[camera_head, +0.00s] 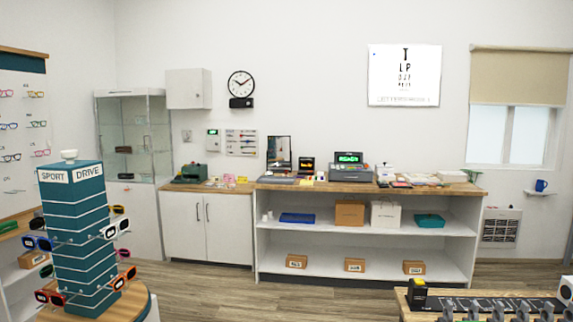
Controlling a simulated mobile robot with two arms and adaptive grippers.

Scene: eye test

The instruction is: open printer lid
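A small white device (385,172) stands on the long wooden counter (262,186), just right of the cash register (351,172). It may be the printer, but it is too small to tell, and I cannot make out whether a lid on it is open or shut. Neither of my grippers shows in the head view.
A teal sunglasses stand (82,237) is near on the left. A table (404,304) with a black mat and several grey items is near at the bottom right. Bare wood floor (235,285) lies between them, before the white shelf unit (335,275) under the counter.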

